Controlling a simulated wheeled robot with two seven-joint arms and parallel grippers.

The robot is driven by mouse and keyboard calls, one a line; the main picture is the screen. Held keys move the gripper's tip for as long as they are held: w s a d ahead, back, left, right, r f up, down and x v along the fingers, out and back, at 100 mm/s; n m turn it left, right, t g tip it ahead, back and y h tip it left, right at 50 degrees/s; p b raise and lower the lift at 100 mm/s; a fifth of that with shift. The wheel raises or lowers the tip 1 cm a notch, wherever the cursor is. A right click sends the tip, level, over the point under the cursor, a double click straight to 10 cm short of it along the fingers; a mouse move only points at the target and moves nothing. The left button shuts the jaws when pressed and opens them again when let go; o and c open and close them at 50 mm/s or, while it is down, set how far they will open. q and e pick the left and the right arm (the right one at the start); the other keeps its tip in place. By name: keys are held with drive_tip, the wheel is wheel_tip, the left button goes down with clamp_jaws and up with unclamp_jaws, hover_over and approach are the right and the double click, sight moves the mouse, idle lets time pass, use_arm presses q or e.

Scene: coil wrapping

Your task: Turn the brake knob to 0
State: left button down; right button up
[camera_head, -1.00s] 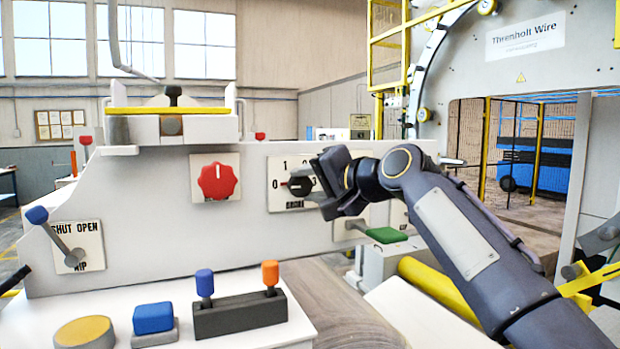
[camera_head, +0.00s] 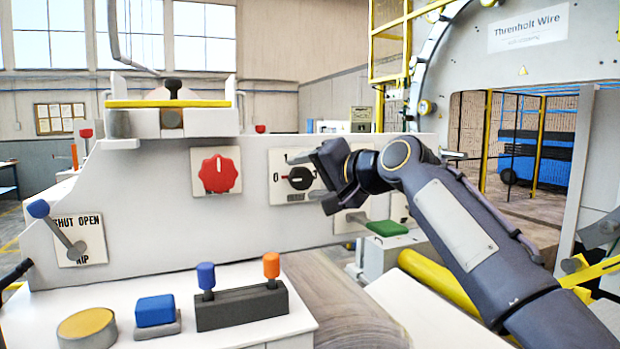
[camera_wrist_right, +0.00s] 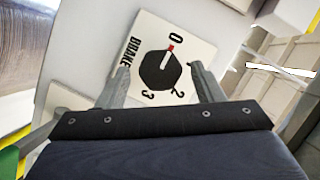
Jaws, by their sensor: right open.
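The black brake knob (camera_head: 300,178) sits on a white plate (camera_head: 279,196) on the grey machine panel. It also shows in the right wrist view (camera_wrist_right: 158,76), with the digits 0, 2 and 3 readable around it. Its white pointer with a red tip points at the 0. My right gripper (camera_wrist_right: 160,68) is open, one finger on each side of the knob, with visible gaps in the wrist view. In the head view the right gripper (camera_head: 305,176) covers the plate's right part. My left gripper is not in view.
A red knob (camera_head: 216,174) is left of the brake plate. A SHUT/OPEN lever (camera_head: 58,230) is at far left. A desk carries a blue button (camera_head: 154,311), a yellow button (camera_head: 86,328) and two small levers (camera_head: 240,306).

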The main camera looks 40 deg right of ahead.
drive_tip(key=shift+s, duration=0.1)
drive_tip(key=s+r+b, duration=0.1)
drive_tip(key=s, duration=0.6)
drive_tip(key=shift+s+d+r+b, duration=0.15)
drive_tip(key=shift+s+r+b, duration=0.1)
drive_tip(key=shift+b, duration=0.05)
